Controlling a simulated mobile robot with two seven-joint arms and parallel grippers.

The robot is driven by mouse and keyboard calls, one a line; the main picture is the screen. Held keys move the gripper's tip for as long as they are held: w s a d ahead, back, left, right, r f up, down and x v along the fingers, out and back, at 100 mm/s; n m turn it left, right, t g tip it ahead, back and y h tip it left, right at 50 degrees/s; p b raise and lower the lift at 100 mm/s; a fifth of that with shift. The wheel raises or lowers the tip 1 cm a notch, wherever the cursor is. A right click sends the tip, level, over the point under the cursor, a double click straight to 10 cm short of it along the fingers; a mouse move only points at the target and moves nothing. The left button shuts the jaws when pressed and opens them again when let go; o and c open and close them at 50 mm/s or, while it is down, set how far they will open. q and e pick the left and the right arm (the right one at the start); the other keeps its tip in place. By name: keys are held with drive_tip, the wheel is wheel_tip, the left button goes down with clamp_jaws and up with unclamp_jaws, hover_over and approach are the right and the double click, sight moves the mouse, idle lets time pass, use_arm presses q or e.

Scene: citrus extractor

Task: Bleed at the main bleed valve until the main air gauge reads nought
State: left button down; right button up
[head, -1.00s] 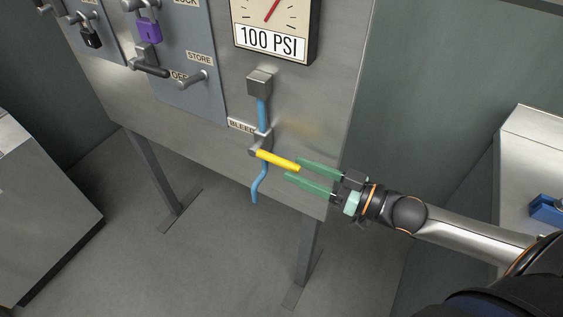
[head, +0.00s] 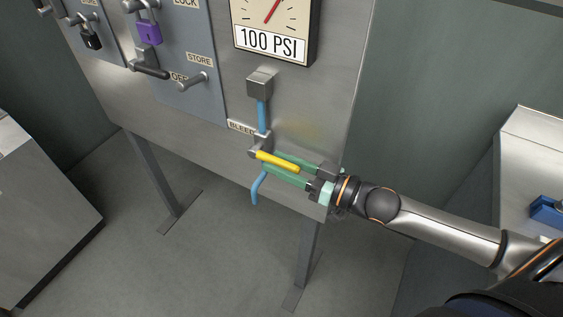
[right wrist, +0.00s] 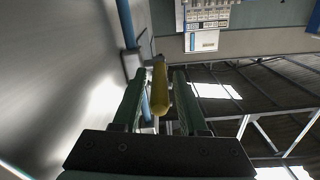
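The bleed valve has a yellow lever (head: 277,161) on a grey body (head: 259,147), set in a blue pipe (head: 262,116) below the gauge. The lever sticks out to the right, sloping slightly down. The main air gauge (head: 274,32) reads 100 PSI. My right gripper (head: 270,163) has its green fingers open on either side of the lever. In the right wrist view the lever (right wrist: 160,88) stands between the two fingers (right wrist: 158,100), with gaps on both sides. My left gripper is not in view.
A BLEED label (head: 241,126) is beside the pipe. A blue object (head: 546,210) is at far right. The floor below the panel is clear.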

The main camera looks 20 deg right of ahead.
clamp_jaws()
idle(1.1)
